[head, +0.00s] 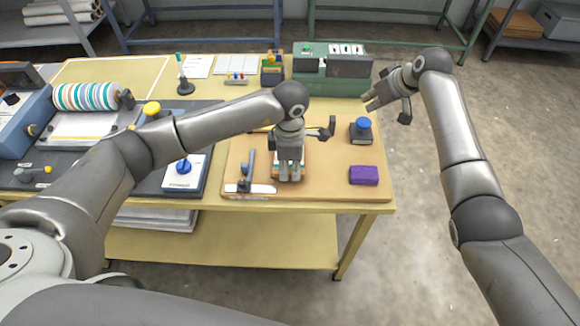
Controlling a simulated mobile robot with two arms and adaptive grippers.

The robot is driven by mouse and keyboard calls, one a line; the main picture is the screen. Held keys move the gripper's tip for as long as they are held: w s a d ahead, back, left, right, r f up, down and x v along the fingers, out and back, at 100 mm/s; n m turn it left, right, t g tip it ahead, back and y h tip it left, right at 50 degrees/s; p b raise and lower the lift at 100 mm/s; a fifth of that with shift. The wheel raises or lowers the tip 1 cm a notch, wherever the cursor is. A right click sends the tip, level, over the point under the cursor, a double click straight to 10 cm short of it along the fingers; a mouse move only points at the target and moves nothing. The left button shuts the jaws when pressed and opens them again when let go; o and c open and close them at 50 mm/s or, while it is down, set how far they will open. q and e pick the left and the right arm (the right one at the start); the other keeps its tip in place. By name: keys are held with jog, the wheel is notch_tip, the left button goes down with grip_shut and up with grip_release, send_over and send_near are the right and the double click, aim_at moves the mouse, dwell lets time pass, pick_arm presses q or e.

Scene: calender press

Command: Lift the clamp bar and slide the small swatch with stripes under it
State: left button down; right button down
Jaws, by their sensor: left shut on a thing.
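My left gripper (290,177) points down over the tan board and is shut on a small pale piece, seemingly the swatch (302,160), which shows around the fingers. My fingers hide most of it, and I cannot make out its stripes. Just left of the fingers lies a pale strip with a dark bar, seemingly the clamp bar (242,188), with a blue lever (250,165) standing up from it. I cannot tell whether the bar is raised.
A blue-topped weight (360,130) and a purple block (363,175) stand on the board's right side. A white pad with a blue knob (183,170) is to the left. A striped roll (92,96) lies farther left. A green box (332,60) stands at the back.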

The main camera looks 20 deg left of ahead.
jog(key=shift+f, duration=1.95)
jog(key=shift+f, duration=0.15)
